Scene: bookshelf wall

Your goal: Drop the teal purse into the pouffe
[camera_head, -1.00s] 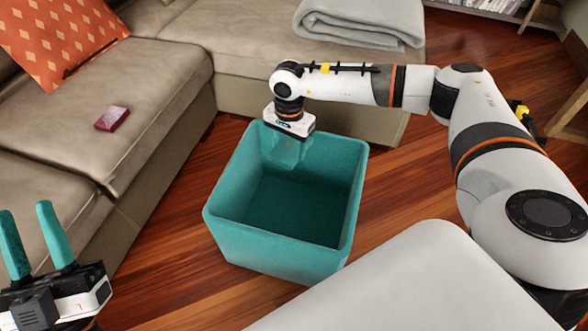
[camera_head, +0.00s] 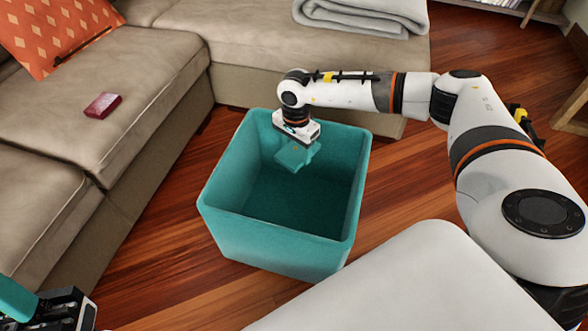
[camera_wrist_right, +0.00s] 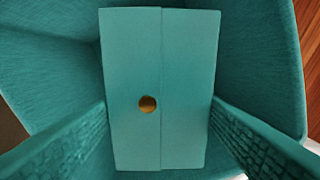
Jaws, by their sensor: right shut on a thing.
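The pouffe (camera_head: 275,251) is an open, teal, box-shaped container on the floor, in the middle of the head view. My right gripper (camera_head: 296,156) reaches in from the right over its far part, fingers pointing down into the opening. The right wrist view shows the teal purse (camera_wrist_right: 190,80), a flat rectangle with a gold button, between the two fingers, with the pouffe's walls around it. My right gripper is shut on the purse. In the head view the purse is hard to tell from the teal fingers. My left gripper (camera_head: 18,299) is cut off at the lower left corner.
A beige sofa (camera_head: 150,70) runs along the left and back, with a small dark-red box (camera_head: 102,105), an orange patterned cushion (camera_head: 55,30) and a folded grey blanket (camera_head: 365,14) on it. Wooden floor (camera_head: 400,185) is clear right of the pouffe.

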